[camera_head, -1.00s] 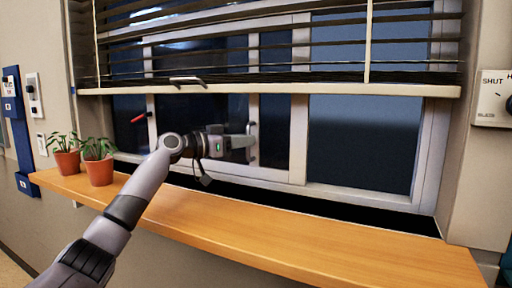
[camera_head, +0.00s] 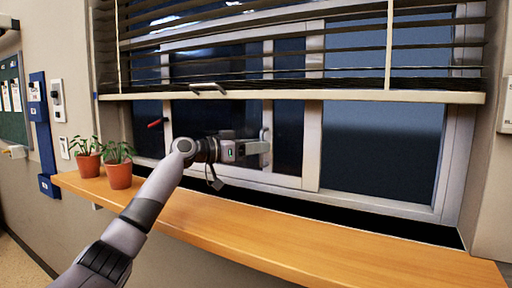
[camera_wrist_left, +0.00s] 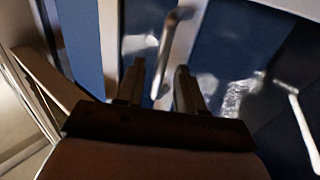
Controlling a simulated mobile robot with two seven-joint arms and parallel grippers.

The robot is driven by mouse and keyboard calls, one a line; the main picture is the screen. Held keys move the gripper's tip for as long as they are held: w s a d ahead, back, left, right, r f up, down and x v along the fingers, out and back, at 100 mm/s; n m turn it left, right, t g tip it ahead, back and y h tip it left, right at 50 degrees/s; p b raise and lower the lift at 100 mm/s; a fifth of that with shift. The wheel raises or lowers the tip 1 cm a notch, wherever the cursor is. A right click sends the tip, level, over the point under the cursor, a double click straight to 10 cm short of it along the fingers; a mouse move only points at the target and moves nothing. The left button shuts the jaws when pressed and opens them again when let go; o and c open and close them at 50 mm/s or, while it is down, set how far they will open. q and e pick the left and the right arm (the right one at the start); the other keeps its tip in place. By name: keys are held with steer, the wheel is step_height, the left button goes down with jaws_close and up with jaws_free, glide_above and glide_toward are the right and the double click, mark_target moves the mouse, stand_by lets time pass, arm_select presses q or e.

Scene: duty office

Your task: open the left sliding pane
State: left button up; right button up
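The left sliding pane (camera_head: 230,118) is dark glass, with a pale upright frame bar at its right edge. A slim metal handle (camera_head: 265,148) stands on that bar. My left gripper (camera_head: 262,148) reaches in from the left, level with the handle. In the left wrist view its two fingers (camera_wrist_left: 160,72) are apart. The handle (camera_wrist_left: 174,45) runs past the fingertips there, its lower end showing between them. I cannot tell whether a finger touches it. My right gripper is in neither view.
A wooden sill (camera_head: 230,220) runs below the window, under my left arm. Two potted plants (camera_head: 119,172) stand at its left end. Slatted blinds (camera_head: 290,62) hang over the upper window, their pale bottom rail (camera_head: 330,95) above my gripper.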

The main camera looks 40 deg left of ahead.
arm_select(q)
steer(key=b+v, duration=0.2)
steer(key=v, duration=0.5)
stand_by(0.6)
